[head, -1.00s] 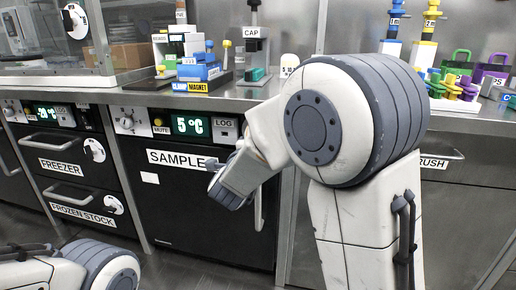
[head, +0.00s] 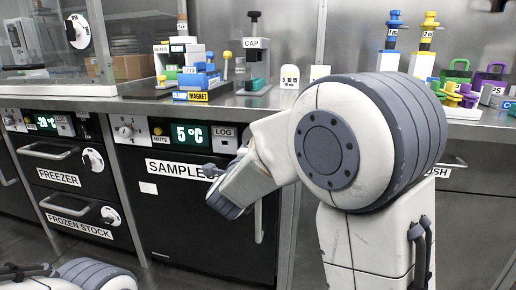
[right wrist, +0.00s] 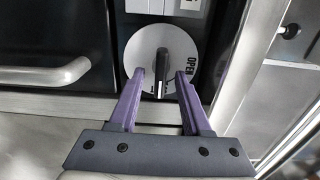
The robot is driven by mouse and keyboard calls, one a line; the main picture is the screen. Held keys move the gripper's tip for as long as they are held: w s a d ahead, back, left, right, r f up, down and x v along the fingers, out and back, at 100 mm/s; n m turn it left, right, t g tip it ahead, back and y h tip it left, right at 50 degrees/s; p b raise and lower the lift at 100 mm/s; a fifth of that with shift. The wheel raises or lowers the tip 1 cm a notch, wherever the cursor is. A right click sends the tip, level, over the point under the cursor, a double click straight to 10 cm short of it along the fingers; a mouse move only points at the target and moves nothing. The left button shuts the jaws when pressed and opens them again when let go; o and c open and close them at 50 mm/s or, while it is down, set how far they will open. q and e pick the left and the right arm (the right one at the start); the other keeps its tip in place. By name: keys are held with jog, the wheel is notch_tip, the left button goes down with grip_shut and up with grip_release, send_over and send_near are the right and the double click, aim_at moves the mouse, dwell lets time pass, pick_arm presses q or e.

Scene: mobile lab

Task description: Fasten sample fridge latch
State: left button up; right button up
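The sample fridge (head: 180,228) is the black-fronted unit with a SAMPLE label and a green 5°C display in the head view; its door looks closed. In the right wrist view its latch is a black lever (right wrist: 162,70) on a round pale plate (right wrist: 140,50), with OPEN printed on the plate's right side. The lever stands nearly upright in that picture. My right gripper (right wrist: 160,75) is open, with one purple finger on each side of the lever's lower part. I cannot tell whether either finger touches it. In the head view my right arm hides the latch. My left gripper is out of view.
The fridge's bar handle (right wrist: 45,73) is left of the latch in the wrist view. The freezer (head: 85,160) and frozen stock drawer stand to the left. The steel counter (head: 255,100) above carries a magnet block (head: 190,96), cap stand and pipettes. Dark floor lies in front.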

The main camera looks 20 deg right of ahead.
jog(key=p+v, duration=0.3)
jog(key=v, duration=0.7)
jog(key=shift+s+a, duration=0.15)
